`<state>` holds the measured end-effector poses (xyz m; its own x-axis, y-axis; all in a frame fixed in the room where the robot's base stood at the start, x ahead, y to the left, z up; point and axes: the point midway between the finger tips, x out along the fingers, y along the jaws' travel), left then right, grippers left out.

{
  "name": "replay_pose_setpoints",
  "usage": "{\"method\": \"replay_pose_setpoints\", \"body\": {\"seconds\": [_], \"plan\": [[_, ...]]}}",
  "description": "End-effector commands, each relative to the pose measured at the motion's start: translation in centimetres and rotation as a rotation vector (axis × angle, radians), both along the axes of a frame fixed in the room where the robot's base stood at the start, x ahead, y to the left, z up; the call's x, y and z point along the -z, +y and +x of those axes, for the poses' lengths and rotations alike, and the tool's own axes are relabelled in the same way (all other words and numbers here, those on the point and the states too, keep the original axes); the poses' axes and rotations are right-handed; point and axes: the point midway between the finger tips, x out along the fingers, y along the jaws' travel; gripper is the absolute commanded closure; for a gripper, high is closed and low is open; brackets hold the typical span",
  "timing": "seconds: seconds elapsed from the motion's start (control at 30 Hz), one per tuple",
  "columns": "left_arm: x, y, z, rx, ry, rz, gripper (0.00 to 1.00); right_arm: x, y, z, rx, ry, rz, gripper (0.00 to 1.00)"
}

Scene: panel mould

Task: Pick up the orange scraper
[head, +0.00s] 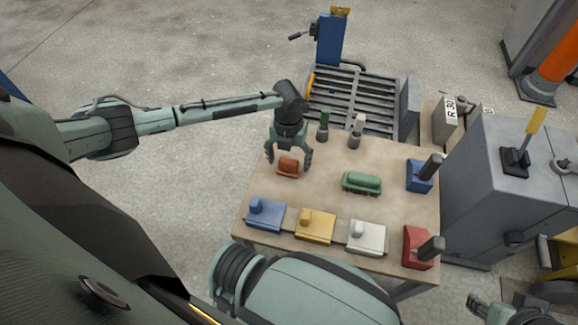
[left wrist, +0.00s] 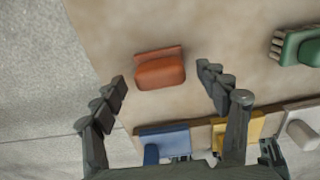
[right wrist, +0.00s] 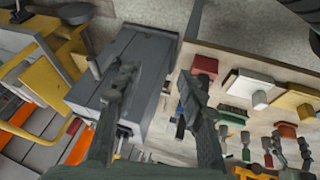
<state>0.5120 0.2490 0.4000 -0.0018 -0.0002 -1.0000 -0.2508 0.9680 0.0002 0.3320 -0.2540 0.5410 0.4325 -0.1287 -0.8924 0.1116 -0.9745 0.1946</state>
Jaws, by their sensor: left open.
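The orange scraper (head: 289,166) lies on the wooden table near its left edge; it also shows in the left wrist view (left wrist: 160,72). My left gripper (head: 290,161) points down over it, fingers apart. In the left wrist view the open fingers (left wrist: 162,76) are on either side of the scraper, with a gap to each side; whether the fingertips are level with it I cannot tell. My right gripper (head: 512,310) is at the lower right of the head view, away from the table top. In the right wrist view its fingers (right wrist: 156,78) are apart and empty.
A green brush (head: 362,182) lies right of the scraper. Blue (head: 266,214), yellow (head: 315,225) and white (head: 367,237) tools line the front edge. Blue (head: 420,177) and red (head: 418,246) blocks with dark handles stand at the right. A grey cabinet (head: 508,185) adjoins the table.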

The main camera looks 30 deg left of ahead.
Motion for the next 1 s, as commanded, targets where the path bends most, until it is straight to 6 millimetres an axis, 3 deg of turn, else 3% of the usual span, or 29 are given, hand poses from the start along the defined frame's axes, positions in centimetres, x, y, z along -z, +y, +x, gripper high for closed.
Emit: {"method": "replay_pose_setpoints", "body": {"seconds": [0.1,0.37,0.8,1.0], "plan": [[1.05,0.02,0.01,0.0,-0.001,0.0,0.26,-0.18,0.63,0.84,-0.015,-0.039,0.012,0.6],[1.15,0.02,0.02,0.0,-0.002,0.001,0.27,-0.28,0.75,1.01,-0.017,-0.046,0.014,0.6],[1.12,0.04,0.04,0.0,-0.002,0.001,0.81,-0.24,0.71,0.96,-0.016,-0.044,0.014,0.6],[1.08,0.04,0.06,0.0,-0.002,0.001,0.81,-0.24,0.71,0.95,-0.016,-0.043,0.014,0.6]]}}
